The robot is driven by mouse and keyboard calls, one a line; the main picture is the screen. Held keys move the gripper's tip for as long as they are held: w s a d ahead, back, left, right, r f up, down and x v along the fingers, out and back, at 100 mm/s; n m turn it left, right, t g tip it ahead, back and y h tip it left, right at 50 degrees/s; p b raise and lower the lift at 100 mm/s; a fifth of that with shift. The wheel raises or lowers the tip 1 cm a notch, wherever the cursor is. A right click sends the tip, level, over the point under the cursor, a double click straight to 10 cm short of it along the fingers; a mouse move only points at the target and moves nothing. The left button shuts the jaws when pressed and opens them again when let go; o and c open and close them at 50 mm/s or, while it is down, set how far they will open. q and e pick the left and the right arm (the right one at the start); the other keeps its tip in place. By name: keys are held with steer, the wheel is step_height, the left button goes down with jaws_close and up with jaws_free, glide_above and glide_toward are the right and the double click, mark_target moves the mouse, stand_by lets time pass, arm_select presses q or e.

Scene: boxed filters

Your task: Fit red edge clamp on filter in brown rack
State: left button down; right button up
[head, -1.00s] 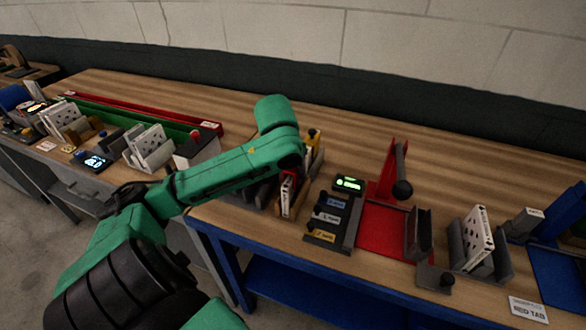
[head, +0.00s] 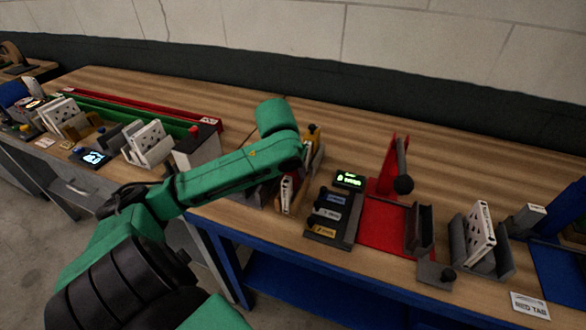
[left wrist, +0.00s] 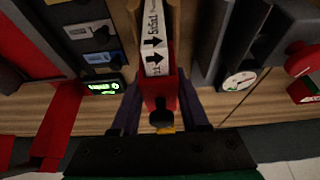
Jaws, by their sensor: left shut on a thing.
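The red edge clamp (left wrist: 161,92) with its black knob (left wrist: 162,117) is between the two dark fingers of my left gripper (left wrist: 163,108) in the left wrist view, and the gripper is shut on it. The clamp is at the end of a white filter (left wrist: 153,38) marked with black arrows; I cannot tell how deeply it sits on the edge. The filter stands in the brown rack (left wrist: 134,22), between its side walls. In the head view the filter (head: 286,190) shows below my green forearm, which hides the gripper's fingers. My right gripper is out of view.
A dark panel with labelled buttons (head: 331,213) and a lit display (head: 348,180) stand right of the rack. Beyond are a red fixture with a lever (head: 384,225) and a grey holder with a white filter (head: 480,237). A grey-white box (head: 197,148) stands left.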

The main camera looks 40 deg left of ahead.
arm_select(q)
steer(key=shift+f, duration=0.2)
steer(key=shift+c, duration=1.6)
jaws_free()
steer(key=p+v, duration=0.1)
steer(key=v, duration=1.3)
steer(key=shift+r, duration=0.25)
step_height(320, 180, up, 7)
steer(key=p, duration=0.8)
